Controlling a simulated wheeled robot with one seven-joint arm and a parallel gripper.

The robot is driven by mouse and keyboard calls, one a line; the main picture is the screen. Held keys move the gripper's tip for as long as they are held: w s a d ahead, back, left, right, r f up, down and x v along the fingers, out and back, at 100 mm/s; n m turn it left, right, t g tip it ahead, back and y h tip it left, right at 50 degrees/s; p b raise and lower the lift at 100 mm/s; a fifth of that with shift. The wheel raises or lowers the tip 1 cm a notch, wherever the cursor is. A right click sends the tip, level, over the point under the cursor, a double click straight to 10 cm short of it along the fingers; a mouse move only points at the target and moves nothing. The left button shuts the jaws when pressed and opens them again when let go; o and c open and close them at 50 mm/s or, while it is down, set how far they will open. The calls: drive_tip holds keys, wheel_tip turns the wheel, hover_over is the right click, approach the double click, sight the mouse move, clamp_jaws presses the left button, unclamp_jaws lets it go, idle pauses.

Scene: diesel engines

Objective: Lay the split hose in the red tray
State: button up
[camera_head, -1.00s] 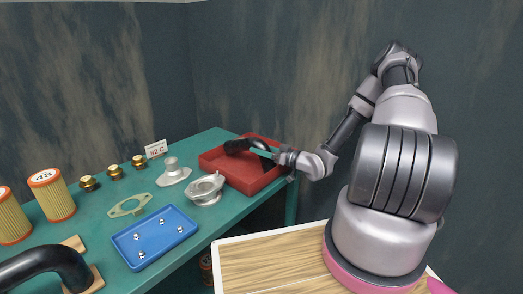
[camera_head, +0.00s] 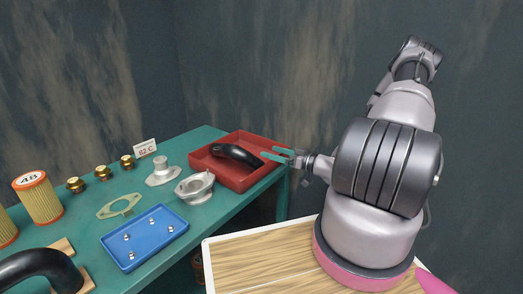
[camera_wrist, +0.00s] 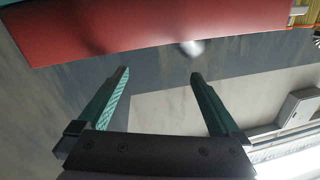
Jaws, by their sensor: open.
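A black curved hose (camera_head: 236,153) lies inside the red tray (camera_head: 241,183) at the far right end of the green bench in the head view. A split in it is too small to make out. My gripper (camera_head: 272,154) is open and empty at the tray's right side, apart from the hose. In the wrist view my gripper (camera_wrist: 160,74) shows two spread green fingers with nothing between them. The red tray (camera_wrist: 150,25) crosses the top of that view; the hose is not seen there.
Another black hose (camera_head: 42,267) rests on wooden blocks at the near left. A blue tray (camera_head: 145,237) with small metal parts, metal fittings (camera_head: 195,187), a gasket (camera_head: 119,206), brass parts (camera_head: 103,173) and filters (camera_head: 38,197) stand on the bench (camera_head: 190,236). A sign (camera_head: 145,147) stands behind.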

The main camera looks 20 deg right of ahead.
drive_tip(key=w+d+r+g+h, duration=0.4)
drive_tip(key=d+r+h, duration=0.3)
drive_tip(key=d+h, duration=0.2)
drive_tip(key=s+d+r+m+h, duration=0.1)
drive_tip(key=s+r+m+h, duration=0.1)
drive_tip(key=r, duration=0.5)
drive_tip(key=s+r+m+h, duration=0.2)
drive_tip(key=r+h, duration=0.1)
drive_tip(key=r, duration=0.5)
drive_tip(key=s+a+r+m+y, duration=0.1)
drive_tip(key=s+a+r+m, duration=0.1)
drive_tip(key=s+a+r, duration=0.2)
drive_tip(key=s+a+r+m+g+y, duration=0.1)
drive_tip(key=s+a+r, duration=0.4)
drive_tip(key=s, duration=0.6)
drive_tip(key=s+a+r+m+g+y, duration=0.1)
drive_tip(key=s+a+r+m, duration=0.2)
drive_tip(key=s+r, duration=0.3)
drive_tip(key=shift+s+a+r+y, duration=0.35)
drive_tip(key=shift+s+a, duration=0.4)
drive_tip(key=shift+s, duration=0.45)
